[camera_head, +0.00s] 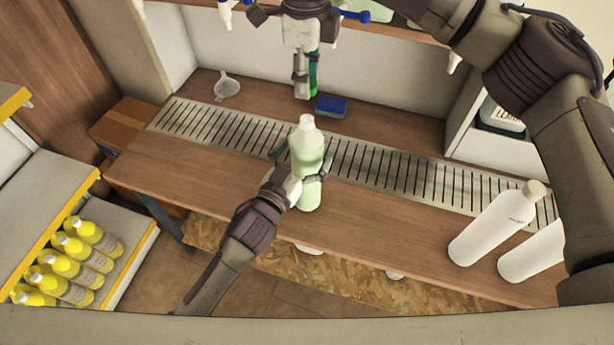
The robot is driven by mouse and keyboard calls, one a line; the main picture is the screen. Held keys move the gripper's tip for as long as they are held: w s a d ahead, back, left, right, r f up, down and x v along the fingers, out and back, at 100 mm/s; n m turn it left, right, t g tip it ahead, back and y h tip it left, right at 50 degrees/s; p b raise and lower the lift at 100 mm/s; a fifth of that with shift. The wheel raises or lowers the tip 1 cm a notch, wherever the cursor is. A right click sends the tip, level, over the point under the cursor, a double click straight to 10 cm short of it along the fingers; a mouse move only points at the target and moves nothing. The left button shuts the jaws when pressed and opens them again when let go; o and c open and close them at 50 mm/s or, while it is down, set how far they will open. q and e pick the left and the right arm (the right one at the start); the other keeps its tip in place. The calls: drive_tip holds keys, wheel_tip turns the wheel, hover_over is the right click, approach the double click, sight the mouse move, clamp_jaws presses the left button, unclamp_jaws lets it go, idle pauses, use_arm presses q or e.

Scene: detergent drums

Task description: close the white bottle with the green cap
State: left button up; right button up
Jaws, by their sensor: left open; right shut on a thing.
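The white bottle (307,145), translucent with pale green contents, stands upright on the wooden counter. Its white neck is bare at the top. My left gripper (302,166) is open, with its fingers around the bottle's body on both sides; whether they touch it I cannot tell. My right gripper (306,88) points down above and behind the bottle in the picture. It is shut on a small bright green thing, apparently the green cap (313,92), partly hidden by the fingers. The cap is apart from the bottle.
A blue sponge (331,106) and a clear funnel (227,86) lie at the back of the counter (220,165). Two white bottles (490,226) stand at the right. Yellow bottles (70,262) fill a shelf at the left. A metal grate (400,172) runs along the counter.

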use_arm(q)
drive_tip(key=shift+w+d, duration=0.15)
drive_tip(key=shift+w, duration=0.15)
drive_tip(key=shift+c, duration=0.2)
drive_tip(key=c, duration=1.6)
drive_tip(key=shift+c, duration=0.2)
use_arm(e)
drive_tip(key=shift+f, duration=2.5)
drive_tip(key=shift+f, duration=0.1)
drive_tip(key=shift+f, duration=0.75)
drive_tip(key=shift+f, duration=0.6)
